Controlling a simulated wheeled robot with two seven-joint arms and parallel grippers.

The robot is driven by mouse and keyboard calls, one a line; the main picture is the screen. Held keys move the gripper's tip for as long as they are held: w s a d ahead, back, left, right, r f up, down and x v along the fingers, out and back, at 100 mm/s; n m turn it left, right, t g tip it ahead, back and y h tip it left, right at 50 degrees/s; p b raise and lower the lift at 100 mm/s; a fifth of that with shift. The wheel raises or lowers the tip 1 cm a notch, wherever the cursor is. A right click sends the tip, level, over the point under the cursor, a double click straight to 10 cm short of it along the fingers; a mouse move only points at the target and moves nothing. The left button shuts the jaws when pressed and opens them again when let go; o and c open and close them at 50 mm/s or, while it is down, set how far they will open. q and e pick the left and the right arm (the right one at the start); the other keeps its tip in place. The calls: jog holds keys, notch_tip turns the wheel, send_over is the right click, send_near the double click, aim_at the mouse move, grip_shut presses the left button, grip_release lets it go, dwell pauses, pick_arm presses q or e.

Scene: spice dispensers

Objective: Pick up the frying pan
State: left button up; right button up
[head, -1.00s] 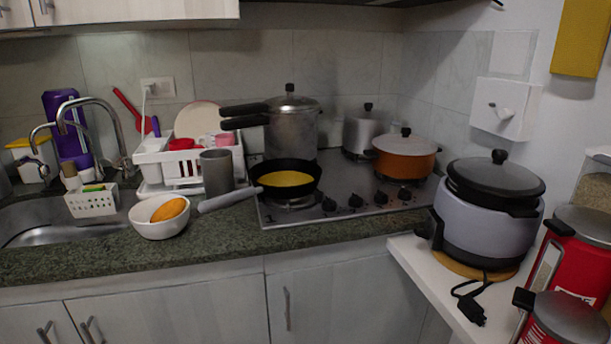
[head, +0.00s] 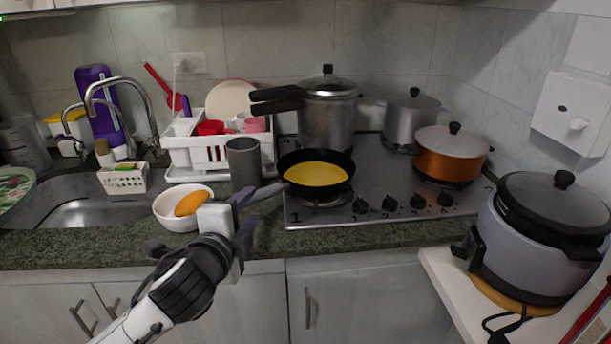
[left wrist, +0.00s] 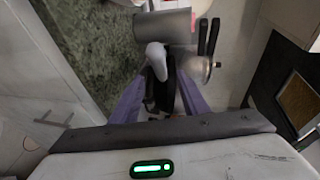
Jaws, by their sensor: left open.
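The black frying pan (head: 342,172) sits on the left front of the stove with flat yellow food in it. Its grey handle (head: 268,193) points left over the counter edge. My left gripper (head: 245,212) is open at the handle's end, in front of the counter, and partly covers the handle. In the left wrist view, the handle's pale end (left wrist: 156,52) and a dark part of the pan show between and beyond the two purple fingers (left wrist: 160,82). I cannot tell whether the fingers touch the handle. My right gripper is not in view.
A grey cup (head: 243,163) stands close behind the handle. A white bowl (head: 174,218) with an orange item is left of the gripper. A pressure cooker (head: 326,115) stands behind the pan, an orange pot (head: 447,157) to its right. Cabinets lie below the counter.

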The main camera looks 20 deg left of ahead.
aim_at(256, 198)
pick_arm(q)
jog(key=x, duration=0.7)
jog(key=shift+w+p, duration=0.3)
jog(key=shift+w, duration=0.05)
jog(key=shift+c, duration=0.3)
grip_shut()
jog(key=shift+r, duration=0.15)
